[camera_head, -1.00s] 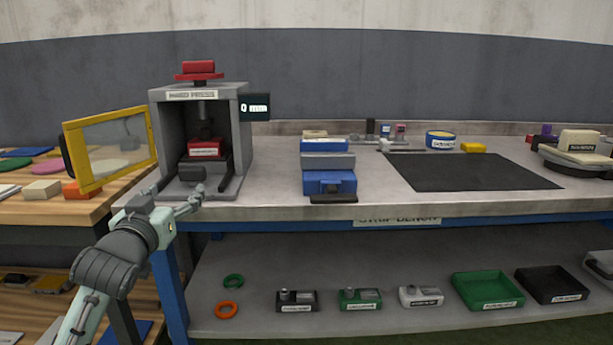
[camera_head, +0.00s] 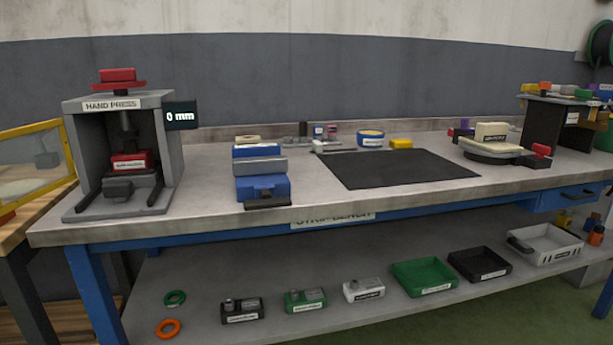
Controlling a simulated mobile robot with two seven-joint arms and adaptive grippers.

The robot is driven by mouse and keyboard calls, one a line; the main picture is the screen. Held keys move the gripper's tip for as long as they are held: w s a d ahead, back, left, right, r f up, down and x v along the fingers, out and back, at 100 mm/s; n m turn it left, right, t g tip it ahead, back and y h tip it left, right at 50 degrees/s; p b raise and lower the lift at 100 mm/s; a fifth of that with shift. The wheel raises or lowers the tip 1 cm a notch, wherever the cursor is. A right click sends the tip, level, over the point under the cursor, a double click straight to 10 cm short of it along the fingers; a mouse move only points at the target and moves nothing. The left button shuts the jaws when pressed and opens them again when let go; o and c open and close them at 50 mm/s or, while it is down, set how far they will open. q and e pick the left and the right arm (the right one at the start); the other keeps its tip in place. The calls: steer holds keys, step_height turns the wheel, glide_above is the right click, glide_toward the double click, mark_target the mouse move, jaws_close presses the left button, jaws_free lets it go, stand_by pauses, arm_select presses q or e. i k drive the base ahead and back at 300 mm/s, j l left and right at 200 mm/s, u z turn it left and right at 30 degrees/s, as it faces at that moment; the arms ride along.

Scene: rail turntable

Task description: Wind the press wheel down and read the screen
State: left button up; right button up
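The grey hand press (camera_head: 88,150) stands at the left end of the bench, with its name label across the top. Its red press wheel (camera_head: 118,80) sits on top. Below the top, the dark ram (camera_head: 126,122) reaches down toward a red block (camera_head: 130,161) on the press bed; I cannot tell whether they touch. The small dark screen (camera_head: 181,116) at the press's right side reads "0 mm". Neither of my grippers is in view.
A blue vise (camera_head: 262,178) stands right of the press on the bench (camera_head: 330,205). A black mat (camera_head: 400,168) lies mid-bench. A turntable (camera_head: 495,152) stands farther right. The lower shelf (camera_head: 215,300) holds rings, small labelled devices and trays. Bare bench lies between press and vise.

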mark_target(119, 80)
steer(key=i+j+z, duration=0.1)
steer(key=j+z, duration=0.15)
steer(key=j, duration=1.45)
steer(key=j+z, duration=0.3)
steer(key=j, duration=1.4)
steer(key=k+l, duration=0.15)
steer(key=l, duration=0.15)
steer(key=k+l+u, duration=0.1)
steer(key=l, duration=0.2)
steer(key=k+l+u, duration=0.1)
steer(key=k+l, duration=0.1)
steer(key=l, duration=0.1)
